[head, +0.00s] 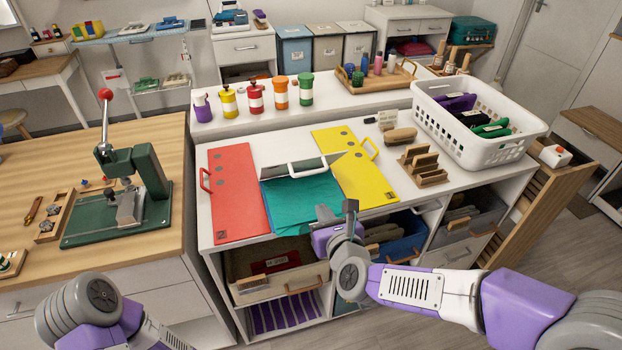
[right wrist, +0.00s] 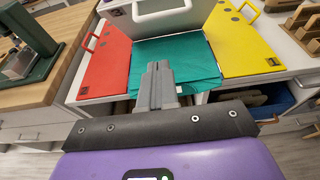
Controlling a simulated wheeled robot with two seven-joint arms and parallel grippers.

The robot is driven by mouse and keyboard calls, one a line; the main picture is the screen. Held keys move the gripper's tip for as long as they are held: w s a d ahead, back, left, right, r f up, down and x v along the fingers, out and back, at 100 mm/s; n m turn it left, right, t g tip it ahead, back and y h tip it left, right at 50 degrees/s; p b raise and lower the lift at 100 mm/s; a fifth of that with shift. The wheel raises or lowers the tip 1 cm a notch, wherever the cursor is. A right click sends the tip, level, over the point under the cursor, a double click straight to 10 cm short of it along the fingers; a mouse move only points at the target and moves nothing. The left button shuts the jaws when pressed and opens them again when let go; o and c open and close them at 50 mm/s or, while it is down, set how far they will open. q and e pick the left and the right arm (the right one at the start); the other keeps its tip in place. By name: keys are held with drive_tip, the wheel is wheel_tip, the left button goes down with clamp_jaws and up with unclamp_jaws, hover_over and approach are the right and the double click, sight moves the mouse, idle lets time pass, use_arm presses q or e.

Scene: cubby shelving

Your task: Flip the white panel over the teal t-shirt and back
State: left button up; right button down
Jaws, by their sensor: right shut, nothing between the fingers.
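The teal t-shirt (head: 300,198) lies folded between a red panel (head: 238,190) on the left and a yellow panel (head: 375,185) on the right. The white panel (head: 287,171) is at the shirt's far edge, with a white handle; in the right wrist view the white panel (right wrist: 185,22) shows behind the shirt (right wrist: 180,55). Its exact tilt is hard to tell. My right gripper (head: 337,212) is shut and empty, near the shirt's front right edge and apart from the white handle. It also shows in the right wrist view (right wrist: 157,75). My left gripper is out of view; only the left arm shows.
A white basket (head: 480,150) and a brown wooden rack (head: 423,165) stand to the right on the counter. Several coloured bottles (head: 255,98) line the raised back shelf. A green press (head: 125,195) stands on the wooden table at left. Cubbies with bins are below the counter.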

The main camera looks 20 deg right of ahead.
drive_tip(key=w, duration=0.9)
drive_tip(key=shift+w+a, duration=0.15)
drive_tip(key=shift+w, duration=0.25)
